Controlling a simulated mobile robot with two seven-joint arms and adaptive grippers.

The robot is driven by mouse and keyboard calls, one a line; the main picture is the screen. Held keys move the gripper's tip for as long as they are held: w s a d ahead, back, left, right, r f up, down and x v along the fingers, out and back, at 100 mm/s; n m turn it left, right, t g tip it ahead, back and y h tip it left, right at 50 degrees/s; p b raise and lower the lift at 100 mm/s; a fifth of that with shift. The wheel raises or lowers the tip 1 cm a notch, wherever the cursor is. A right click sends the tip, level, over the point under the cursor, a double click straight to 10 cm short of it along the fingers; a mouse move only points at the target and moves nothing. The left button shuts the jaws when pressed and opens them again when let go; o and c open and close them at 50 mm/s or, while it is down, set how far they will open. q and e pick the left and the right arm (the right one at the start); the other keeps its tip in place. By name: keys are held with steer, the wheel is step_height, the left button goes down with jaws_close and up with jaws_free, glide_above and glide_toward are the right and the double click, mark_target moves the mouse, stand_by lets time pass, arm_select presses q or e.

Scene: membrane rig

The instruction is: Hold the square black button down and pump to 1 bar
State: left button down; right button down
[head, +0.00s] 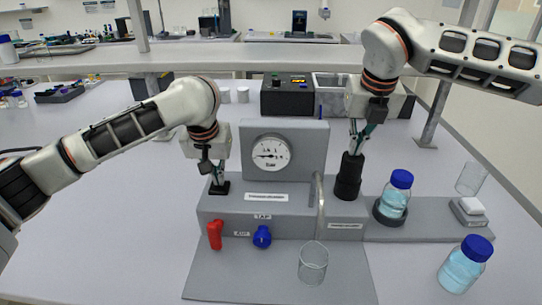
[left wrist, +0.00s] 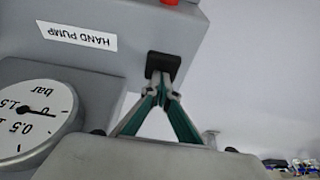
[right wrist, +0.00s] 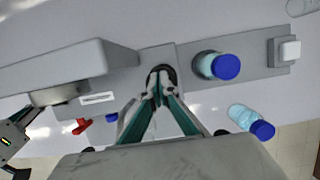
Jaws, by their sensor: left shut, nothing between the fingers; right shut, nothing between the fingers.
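The square black button (head: 219,188) sits at the left of the grey rig's top. My left gripper (head: 217,178) is shut and empty, its tips pointing down onto the button; in the left wrist view the tips (left wrist: 162,92) appear to meet the button (left wrist: 163,65). The black pump handle (head: 348,178) stands upright at the rig's right. My right gripper (head: 355,150) is shut, its tips at the top of the handle (right wrist: 160,72); whether they touch is unclear.
A red lever (head: 214,235) and blue tap knob (head: 262,237) are on the rig's front. A glass beaker (head: 313,263) stands below the curved spout (head: 319,190). One blue-capped bottle (head: 396,196) stands in a black holder, another (head: 466,264) on the table.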

steer(key=shift+f, duration=1.5)
steer(key=shift+r, duration=2.85)
steer(key=shift+f, duration=0.3)
steer(key=shift+r, duration=0.25)
stand_by(0.4)
steer(key=shift+f, duration=0.4)
stand_by(0.5)
